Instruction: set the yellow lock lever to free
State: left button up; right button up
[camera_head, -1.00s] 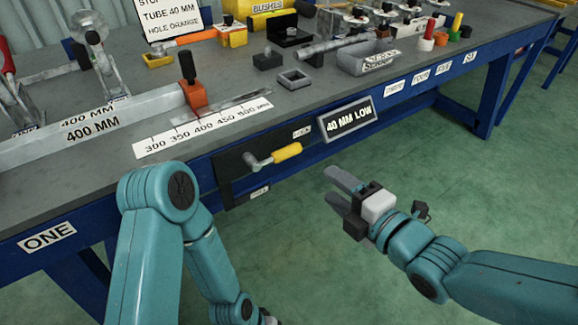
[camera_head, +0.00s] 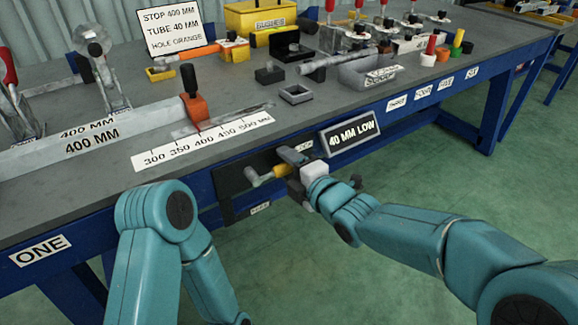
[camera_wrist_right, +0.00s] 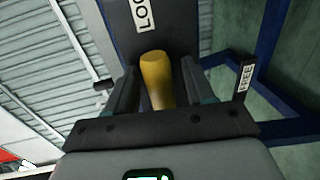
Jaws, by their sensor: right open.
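The yellow lock lever (camera_head: 281,172) sits on a dark plate (camera_head: 232,183) on the bench's front. Its grey pivot end is at left and its yellow handle points right, toward the plate's upper right label, which reads LOCK in part in the wrist view (camera_wrist_right: 142,14). A FREE label (camera_wrist_right: 245,77) shows to the right in that view; a small label (camera_head: 260,208) sits low on the plate. My right gripper (camera_head: 289,170) is open at the handle's right end. In the wrist view the yellow handle (camera_wrist_right: 156,80) stands between the open fingers.
A "40 MM LOW" sign (camera_head: 350,134) sits just right of and above my right gripper. The blue bench edge (camera_head: 180,175) runs above the lever. My left arm stands at lower left. The green floor below is clear.

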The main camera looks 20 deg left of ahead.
grip_shut()
jog(key=shift+f, duration=0.1)
jog(key=shift+s+a+f+m+g+y+b, duration=0.35)
jog(key=shift+s+a+f+m+b, duration=0.75)
jog(key=shift+m, duration=1.3)
jog(key=shift+s+a+f+m+g+y+b, duration=0.1)
jog(key=shift+s+a+f+m+y+b, duration=0.35)
jog(key=shift+f+m, duration=1.5)
jog(key=shift+s+a+f+m+g+y+b, duration=0.25)
jog(key=shift+s+a+f+m+y+b, duration=0.5)
jog(key=shift+m, duration=2.1)
jog(key=shift+s+d+f+h, duration=0.1)
jog(key=shift+s+d+h, duration=0.15)
jog(key=shift+s, duration=0.15)
grip_release()
